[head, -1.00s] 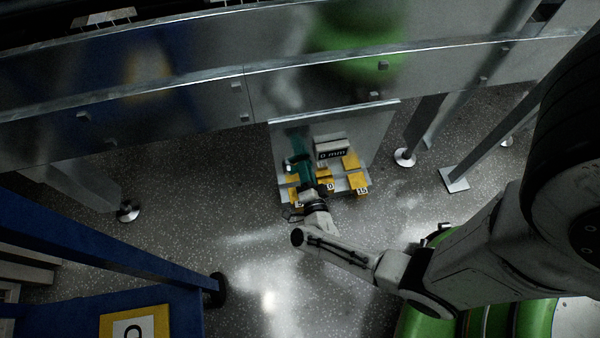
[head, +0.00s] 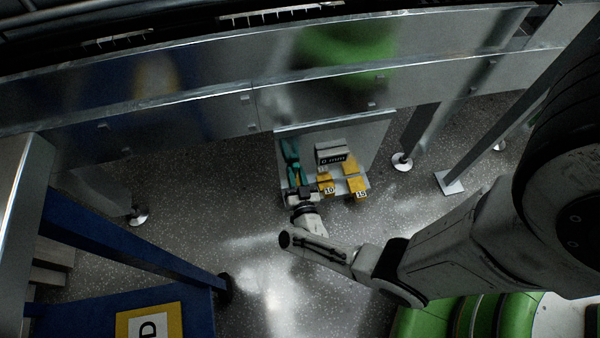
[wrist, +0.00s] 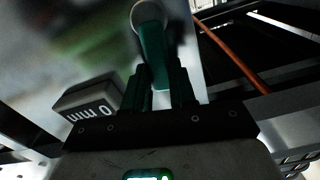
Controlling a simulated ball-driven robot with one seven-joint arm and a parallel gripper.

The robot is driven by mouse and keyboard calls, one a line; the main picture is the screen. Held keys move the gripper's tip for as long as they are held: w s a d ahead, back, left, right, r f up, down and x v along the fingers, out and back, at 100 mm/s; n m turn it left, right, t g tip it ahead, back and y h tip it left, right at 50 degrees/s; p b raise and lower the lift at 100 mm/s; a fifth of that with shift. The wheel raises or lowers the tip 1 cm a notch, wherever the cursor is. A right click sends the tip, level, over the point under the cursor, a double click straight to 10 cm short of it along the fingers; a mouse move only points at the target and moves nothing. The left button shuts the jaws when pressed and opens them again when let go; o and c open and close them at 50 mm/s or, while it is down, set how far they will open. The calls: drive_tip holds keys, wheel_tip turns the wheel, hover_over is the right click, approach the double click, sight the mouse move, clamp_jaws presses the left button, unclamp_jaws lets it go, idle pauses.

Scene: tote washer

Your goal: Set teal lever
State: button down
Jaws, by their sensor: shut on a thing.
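The teal lever (head: 291,158) runs down the left part of a metal plate (head: 375,135) in the head view. In the wrist view the lever (wrist: 152,50) hangs from a round pivot and passes down between my fingers. My gripper (head: 298,187) is shut on the lever's lower end, which it hides. The two dark fingers also show in the wrist view (wrist: 160,90). Yellow blocks marked 10 (head: 326,187) and 15 (head: 358,187) lie right of my gripper. A grey display block (head: 331,155) reads 0 mm; it also shows in the wrist view (wrist: 92,106).
Metal machine panels (head: 200,115) span the back above the plate. A support leg with a round foot (head: 402,162) stands right of the plate. A blue frame (head: 120,246) is at the lower left. An orange rod (wrist: 232,55) shows in the wrist view. Floor around the plate is clear.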

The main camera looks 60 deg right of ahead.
drive_tip(key=shift+w+a+n, duration=0.3)
drive_tip(key=shift+w+n, duration=0.05)
drive_tip(key=shift+n, duration=0.65)
drive_tip(key=c, duration=0.9)
unclamp_jaws()
drive_tip(key=p+v, duration=0.1)
drive_tip(key=v, duration=0.9)
drive_tip(key=shift+s+a+p, duration=0.25)
drive_tip(key=shift+a+p, duration=0.1)
